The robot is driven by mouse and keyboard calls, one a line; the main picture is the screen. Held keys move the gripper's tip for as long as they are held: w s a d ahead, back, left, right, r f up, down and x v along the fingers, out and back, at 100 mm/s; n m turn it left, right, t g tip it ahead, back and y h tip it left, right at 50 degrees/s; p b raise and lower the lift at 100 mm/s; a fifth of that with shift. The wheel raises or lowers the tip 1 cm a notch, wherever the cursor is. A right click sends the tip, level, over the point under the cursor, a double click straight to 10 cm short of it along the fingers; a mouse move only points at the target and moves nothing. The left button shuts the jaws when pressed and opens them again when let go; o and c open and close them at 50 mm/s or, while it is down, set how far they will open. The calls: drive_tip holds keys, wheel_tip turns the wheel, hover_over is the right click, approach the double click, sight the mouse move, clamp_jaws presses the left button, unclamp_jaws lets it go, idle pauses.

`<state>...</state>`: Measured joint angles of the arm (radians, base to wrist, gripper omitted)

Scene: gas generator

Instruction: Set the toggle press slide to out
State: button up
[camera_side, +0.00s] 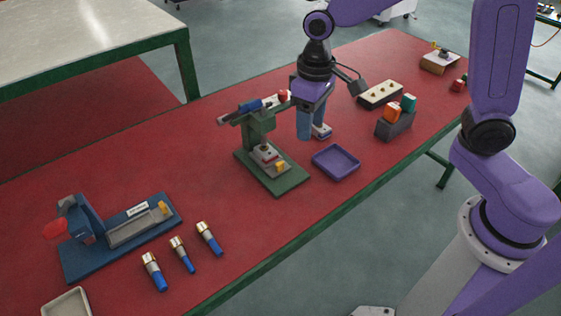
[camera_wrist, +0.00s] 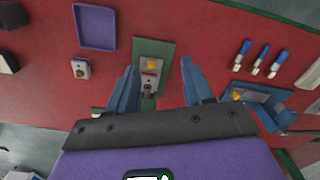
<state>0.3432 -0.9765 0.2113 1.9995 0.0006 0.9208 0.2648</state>
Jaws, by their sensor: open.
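A green press (camera_side: 262,130) with a blue-and-grey lever and a red knob stands on the red table; I take it for the toggle press. Its light grey slide (camera_side: 266,157) lies on the green base, with a yellow tab (camera_side: 281,167) toward the front. In the wrist view the slide (camera_wrist: 150,79) and yellow tab (camera_wrist: 153,66) show beyond and between my fingers. My gripper (camera_side: 312,133) is open and empty, pointing down just right of the press in the side view. Its fingers also show in the wrist view (camera_wrist: 160,80), apart from the tab.
A small switch box (camera_side: 322,131) sits behind my fingers. A blue fixture (camera_side: 118,232) with a red knob and yellow tab stands left, beside three blue cartridges (camera_side: 181,254).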

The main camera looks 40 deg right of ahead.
sight(281, 163)
drive_tip(key=w+f+m, duration=0.4)
drive_tip(key=w, duration=0.7)
drive_tip(key=f, duration=1.6)
drive_tip(key=shift+s+d+f, duration=0.2)
drive_tip(key=shift+d+f, duration=0.05)
drive_tip(key=shift+f, duration=0.1)
clamp_jaws()
